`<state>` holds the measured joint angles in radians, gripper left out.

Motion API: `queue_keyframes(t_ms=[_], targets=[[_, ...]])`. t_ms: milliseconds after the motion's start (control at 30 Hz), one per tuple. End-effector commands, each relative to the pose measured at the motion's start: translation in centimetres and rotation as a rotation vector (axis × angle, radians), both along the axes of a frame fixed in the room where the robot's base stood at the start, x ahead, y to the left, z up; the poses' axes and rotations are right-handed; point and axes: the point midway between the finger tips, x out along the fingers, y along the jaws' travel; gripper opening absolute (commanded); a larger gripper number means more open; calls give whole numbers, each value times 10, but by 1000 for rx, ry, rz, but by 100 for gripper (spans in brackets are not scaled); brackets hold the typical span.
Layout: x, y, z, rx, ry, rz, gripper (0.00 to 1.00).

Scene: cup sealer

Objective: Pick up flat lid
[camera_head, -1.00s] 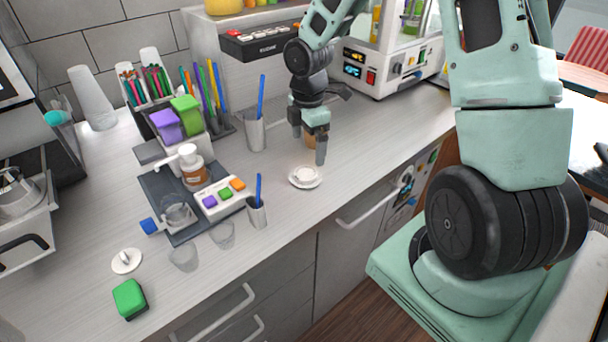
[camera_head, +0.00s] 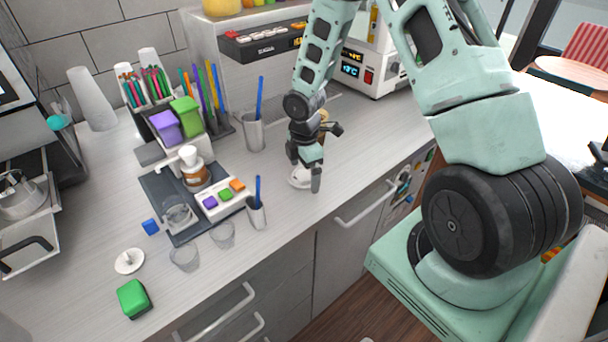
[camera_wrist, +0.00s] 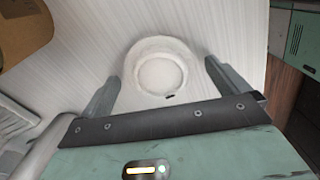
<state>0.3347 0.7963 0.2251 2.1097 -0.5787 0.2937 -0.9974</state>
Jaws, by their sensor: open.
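A round white lid-like disc with a raised ring (camera_head: 296,181) lies on the counter, partly hidden behind my gripper. In the wrist view the disc (camera_wrist: 160,72) lies between my two fingers, with a gap on each side. My gripper (camera_head: 304,170) is open and empty, pointing down above the disc. In the wrist view it also shows open (camera_wrist: 162,85). Whether the fingertips reach the counter cannot be told. A second white disc with a small knob (camera_head: 129,261) lies at the counter's front left.
A cup with a blue straw (camera_head: 256,213) stands left of my gripper, and another holder (camera_head: 254,132) stands behind. A dark tray (camera_head: 157,192) with a bottle and coloured buttons is farther left. A brown cup (camera_wrist: 22,30) is close in the wrist view.

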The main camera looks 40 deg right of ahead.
Motion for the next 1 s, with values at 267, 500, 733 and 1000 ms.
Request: queue_keyframes(t_ms=[267,500,733,1000], targets=[[0,0,0,0,0,0,57],[0,0,0,0,0,0,56],[1,-1,7,0,-3,-1,55],[1,-1,56,-1,-5,-2,55]])
